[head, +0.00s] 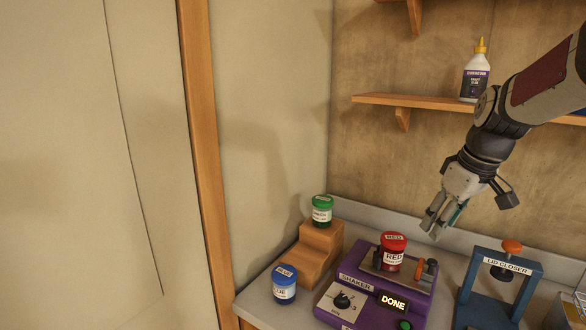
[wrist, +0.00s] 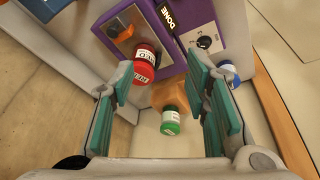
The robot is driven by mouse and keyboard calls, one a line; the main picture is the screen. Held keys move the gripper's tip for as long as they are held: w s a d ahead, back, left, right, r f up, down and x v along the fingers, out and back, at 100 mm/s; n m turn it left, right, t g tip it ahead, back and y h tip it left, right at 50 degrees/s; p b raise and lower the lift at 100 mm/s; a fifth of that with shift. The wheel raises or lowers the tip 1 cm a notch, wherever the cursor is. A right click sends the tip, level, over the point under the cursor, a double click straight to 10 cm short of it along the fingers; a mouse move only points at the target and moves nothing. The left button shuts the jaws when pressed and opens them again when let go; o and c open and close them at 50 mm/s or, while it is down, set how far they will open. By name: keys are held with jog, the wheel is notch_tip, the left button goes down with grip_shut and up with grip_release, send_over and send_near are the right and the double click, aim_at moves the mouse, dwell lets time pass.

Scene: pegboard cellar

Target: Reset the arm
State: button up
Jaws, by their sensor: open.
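My gripper (head: 441,217) is at the right in the head view, above and behind the purple shaker, pointing down and to the left. Its two teal-padded fingers (wrist: 164,106) stand wide apart in the wrist view, with nothing between the pads. Below them, well out of contact, the wrist view shows the red jar (wrist: 145,64) and the green jar (wrist: 170,122). The red jar also shows in the head view (head: 392,254), upright on the shaker (head: 357,278), whose display reads DONE.
The green jar stands on a wooden step (head: 318,252). A blue jar (head: 285,285) stands on the bench before it. A blue lid closer (head: 506,264) stands right of the shaker. A wall shelf (head: 420,102) with a glue bottle (head: 475,77) is close to my arm.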

jog(key=s+a+r+m, duration=0.1)
jog(key=s+a, duration=0.3)
jog(key=s, duration=0.4)
jog(key=s+a+r+m+t, duration=0.1)
jog(key=s+a+m, duration=0.1)
jog(key=s, duration=0.6)
jog(key=s+a+m+t, duration=0.1)
jog(key=s+a+m, duration=0.1)
jog(key=s+a, duration=0.3)
jog(key=s, duration=0.3)
jog(key=shift+s+a+r+h, duration=0.3)
jog(key=shift+s+r+h, duration=0.05)
jog(key=shift+r+h, duration=0.05)
